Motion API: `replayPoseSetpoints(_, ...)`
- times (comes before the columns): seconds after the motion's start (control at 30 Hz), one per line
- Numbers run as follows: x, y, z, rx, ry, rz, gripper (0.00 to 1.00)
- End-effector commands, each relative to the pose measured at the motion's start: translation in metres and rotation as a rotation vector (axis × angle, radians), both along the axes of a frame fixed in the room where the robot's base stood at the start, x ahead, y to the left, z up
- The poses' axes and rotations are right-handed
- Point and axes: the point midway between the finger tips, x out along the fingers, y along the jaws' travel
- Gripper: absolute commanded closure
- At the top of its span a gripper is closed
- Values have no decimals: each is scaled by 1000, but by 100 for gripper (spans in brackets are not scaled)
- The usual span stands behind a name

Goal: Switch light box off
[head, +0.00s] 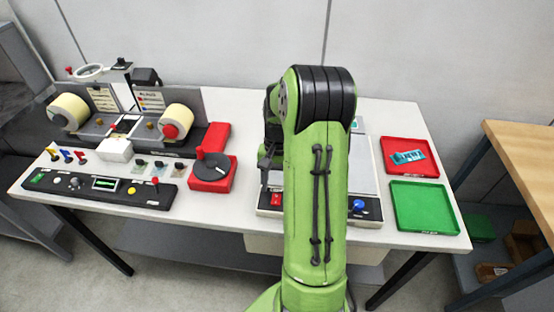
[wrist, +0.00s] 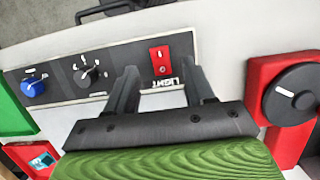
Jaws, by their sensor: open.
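The light box (head: 361,178) is a flat, pale-topped box on the white table, partly hidden behind my green arm. Its dark front panel carries a red switch (head: 276,199) at the left and a blue knob (head: 358,204) at the right. In the wrist view the red switch (wrist: 160,60) has "LIGHT" lettering beside it and shows between my fingers, beyond their tips. My gripper (wrist: 160,80) is open and empty, its fingers apart on either side of the switch in that view. In the head view my gripper (head: 265,162) is above the box's left part; contact cannot be made out.
A black knob (wrist: 90,75) sits on the panel between switch and blue knob. A red unit with a black dial (head: 210,170) stands left of the box. Red (head: 388,172) and green (head: 425,226) trays lie right. The rewinder (head: 125,130) fills the table's left.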

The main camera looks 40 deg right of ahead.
Motion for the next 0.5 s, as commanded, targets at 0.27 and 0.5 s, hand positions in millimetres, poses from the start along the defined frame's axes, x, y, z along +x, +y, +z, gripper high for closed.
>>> replayPoseSetpoints(0.27, 13, -16, 80, -3, -4, 1, 47)
replayPoseSetpoints(0.5, 18, -23, 113, 0, 0, 1, 47)
